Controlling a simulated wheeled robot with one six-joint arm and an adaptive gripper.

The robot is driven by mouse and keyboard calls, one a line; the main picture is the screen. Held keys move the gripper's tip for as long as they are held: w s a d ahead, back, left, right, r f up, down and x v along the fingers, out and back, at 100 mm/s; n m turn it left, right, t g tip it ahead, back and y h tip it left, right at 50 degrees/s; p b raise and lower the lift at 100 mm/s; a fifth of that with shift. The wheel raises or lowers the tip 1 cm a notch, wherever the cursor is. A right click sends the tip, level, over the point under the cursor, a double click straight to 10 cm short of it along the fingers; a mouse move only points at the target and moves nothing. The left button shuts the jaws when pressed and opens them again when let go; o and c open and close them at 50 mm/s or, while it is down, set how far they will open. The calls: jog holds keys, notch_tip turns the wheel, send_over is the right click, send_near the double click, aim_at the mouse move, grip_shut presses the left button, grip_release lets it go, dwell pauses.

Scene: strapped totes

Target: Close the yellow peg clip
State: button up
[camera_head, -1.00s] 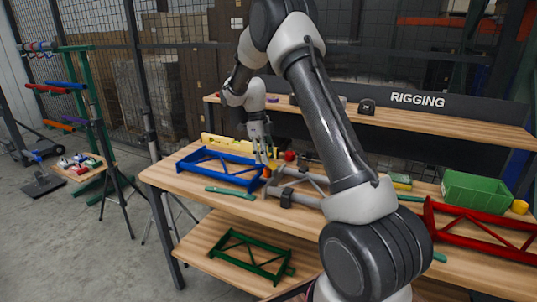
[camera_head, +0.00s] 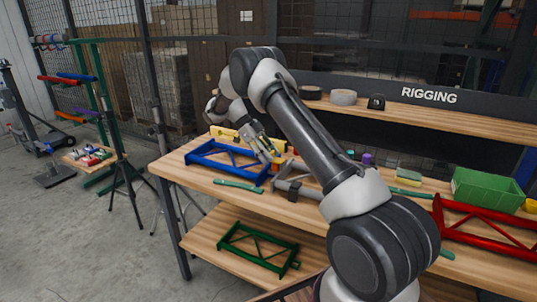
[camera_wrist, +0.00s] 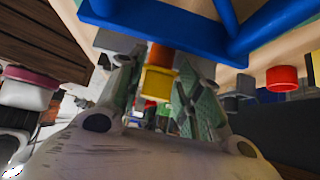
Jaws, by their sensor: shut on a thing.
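The yellow peg clip (camera_wrist: 158,83) shows in the middle of the wrist view, between the two fingers of my gripper (camera_wrist: 158,75). An orange part (camera_wrist: 160,55) adjoins it, near the blue frame (camera_wrist: 165,27). My gripper is shut on the clip. In the head view my gripper (camera_head: 266,150) is tilted over the right end of the blue frame (camera_head: 225,176) on the bench. The clip is too small and covered there to make out clearly. I cannot tell whether its jaws are fully closed.
A grey frame (camera_head: 297,192) lies close right of the blue one. A yellow bar (camera_head: 222,132) stands behind. A green bin (camera_head: 487,188) and a red frame (camera_head: 490,228) are at the right. A green frame (camera_head: 258,252) lies on the lower shelf.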

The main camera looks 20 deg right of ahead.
dwell(0.3)
jog(key=o, duration=0.9)
jog(key=shift+d, duration=0.1)
jog(key=shift+v, duration=5.95)
